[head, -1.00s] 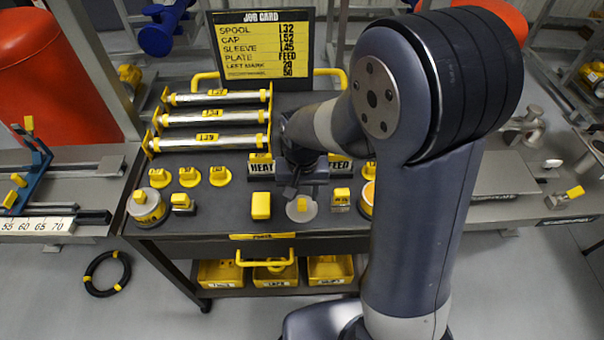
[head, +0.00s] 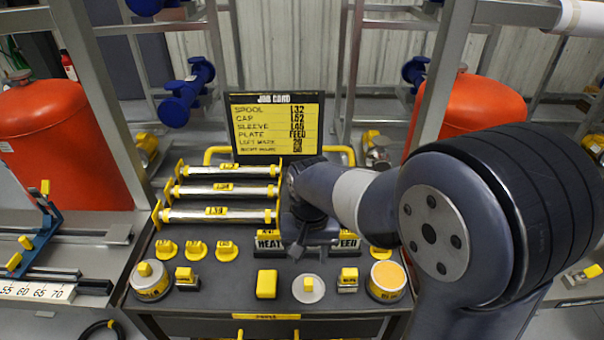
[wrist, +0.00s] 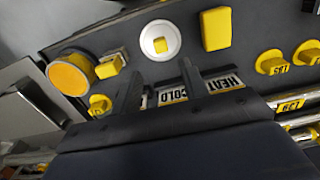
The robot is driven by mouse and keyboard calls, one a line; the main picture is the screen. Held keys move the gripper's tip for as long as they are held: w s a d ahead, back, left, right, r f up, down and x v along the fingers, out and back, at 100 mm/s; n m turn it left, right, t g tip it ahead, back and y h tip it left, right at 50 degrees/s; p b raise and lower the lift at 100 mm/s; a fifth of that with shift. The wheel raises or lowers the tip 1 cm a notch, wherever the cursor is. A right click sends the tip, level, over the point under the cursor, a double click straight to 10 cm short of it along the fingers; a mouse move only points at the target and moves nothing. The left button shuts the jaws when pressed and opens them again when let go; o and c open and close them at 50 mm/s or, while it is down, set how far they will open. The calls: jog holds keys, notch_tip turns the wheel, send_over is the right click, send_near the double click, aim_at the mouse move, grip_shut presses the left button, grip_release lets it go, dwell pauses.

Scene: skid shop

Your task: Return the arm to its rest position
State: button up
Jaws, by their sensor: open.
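My gripper (head: 300,240) is over the cart top, just in front of the job card, in the head view. In the wrist view my gripper (wrist: 160,85) shows two dark fingers standing apart with nothing held between them. Beyond the fingers are the HEAT plate (wrist: 226,83) and the COLD plate (wrist: 172,95). In the head view the HEAT plate (head: 268,241) and the FEED plate (head: 348,240) flank my gripper. The job card (head: 276,125) stands behind it.
Three silver rods (head: 222,191) lie in a yellow rack to the left of my gripper. A yellow block (head: 267,284), a pale disc (head: 308,288) and a round yellow-topped tin (head: 387,281) sit at the cart's front. Orange tanks (head: 62,140) stand behind on both sides.

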aim_at(309, 283)
notch_tip(309, 283, down, 11)
jog(key=shift+s+f, duration=0.1)
jog(key=shift+r, duration=1.5)
jog(key=shift+f, duration=0.1)
